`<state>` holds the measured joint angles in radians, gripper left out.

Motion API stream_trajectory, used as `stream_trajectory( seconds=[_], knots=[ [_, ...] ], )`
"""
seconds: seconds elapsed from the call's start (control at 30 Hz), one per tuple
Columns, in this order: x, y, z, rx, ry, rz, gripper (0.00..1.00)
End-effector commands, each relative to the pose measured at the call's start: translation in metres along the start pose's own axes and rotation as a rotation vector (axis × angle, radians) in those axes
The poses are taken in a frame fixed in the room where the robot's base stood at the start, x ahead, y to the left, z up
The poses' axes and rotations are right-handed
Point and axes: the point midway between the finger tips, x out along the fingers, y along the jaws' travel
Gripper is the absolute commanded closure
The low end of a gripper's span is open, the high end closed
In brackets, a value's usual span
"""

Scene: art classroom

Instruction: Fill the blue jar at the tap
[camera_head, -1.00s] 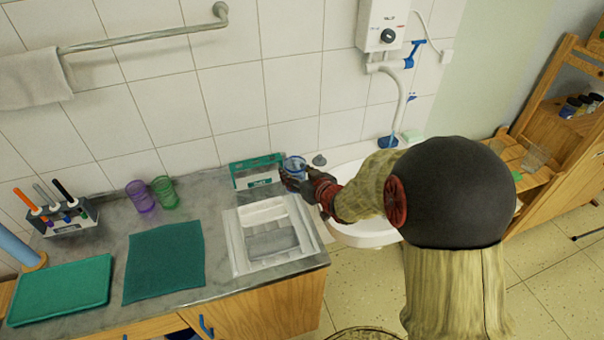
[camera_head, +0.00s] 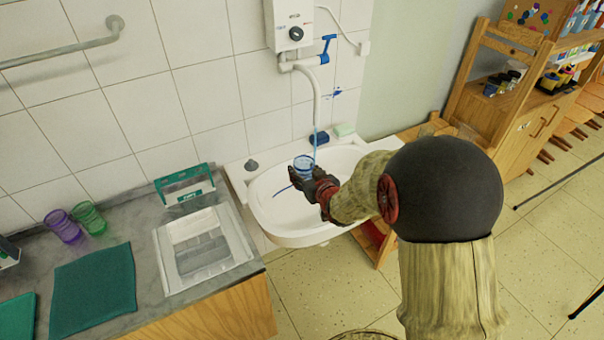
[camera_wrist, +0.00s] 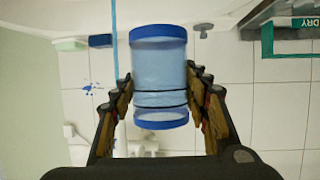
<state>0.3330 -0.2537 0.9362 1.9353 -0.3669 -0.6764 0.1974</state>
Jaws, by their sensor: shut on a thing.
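The blue jar (camera_head: 303,163) is see-through with darker blue bands and looks upright over the washbasin (camera_head: 262,212). My gripper (camera_head: 314,184) is shut around it; in the wrist view the jar (camera_wrist: 159,75) sits between both fingers (camera_wrist: 160,100). The tap's white spout (camera_head: 317,100) hangs from a wall pipe with a blue lever (camera_head: 326,48). A thin blue water stream (camera_head: 315,143) falls below the spout, close to the jar. In the wrist view the stream (camera_wrist: 114,45) runs to the left of the jar, with a gap between. I cannot tell whether the jar holds water.
A white heater (camera_head: 293,22) is on the tiled wall above the basin. Dark blue (camera_head: 319,139) and pale green (camera_head: 344,129) items lie on its back rim. The counter at left holds a white tray (camera_head: 163,260), a green rack (camera_head: 184,185) and two tumblers. Wooden shelves (camera_head: 495,80) stand at right.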

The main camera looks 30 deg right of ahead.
Motion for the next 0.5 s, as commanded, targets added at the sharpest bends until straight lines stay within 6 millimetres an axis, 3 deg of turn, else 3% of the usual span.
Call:
stream_trajectory(
  seconds=[0.5],
  knots=[
    [0.04, 0.034, -0.017, 0.0, 0.0, 0.001, 0.79]
  ],
)
